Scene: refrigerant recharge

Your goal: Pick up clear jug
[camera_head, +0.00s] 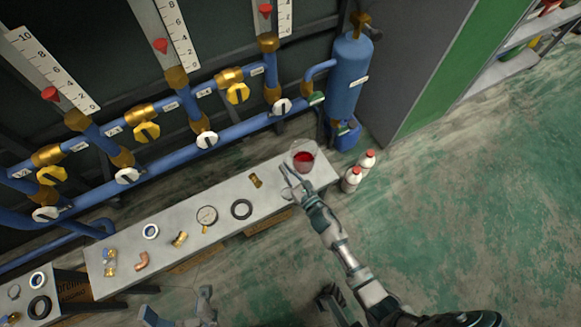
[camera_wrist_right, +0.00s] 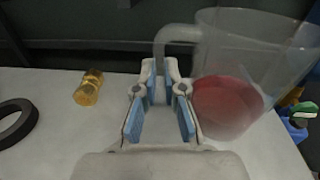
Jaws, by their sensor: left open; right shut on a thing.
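The clear jug (camera_head: 303,155) holds red liquid and is at the right end of the grey bench. In the right wrist view the jug (camera_wrist_right: 255,60) is upright, right of my fingers, with its handle (camera_wrist_right: 178,33) reaching to between the fingertips. My right gripper (camera_head: 288,174) is shut on the jug's handle; its fingers (camera_wrist_right: 160,82) also show in the wrist view. I cannot tell whether the jug's base touches the bench. My left gripper (camera_head: 180,313) is open and empty at the bottom edge, in front of the bench, far from the jug.
The bench (camera_head: 180,215) carries a brass fitting (camera_head: 256,181), a black ring (camera_head: 241,209), a gauge (camera_head: 207,215) and a copper elbow (camera_head: 141,261). Two white bottles (camera_head: 351,180) with red caps stand right of the bench. A blue cylinder (camera_head: 349,75) and blue pipes are behind. Green floor is clear at right.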

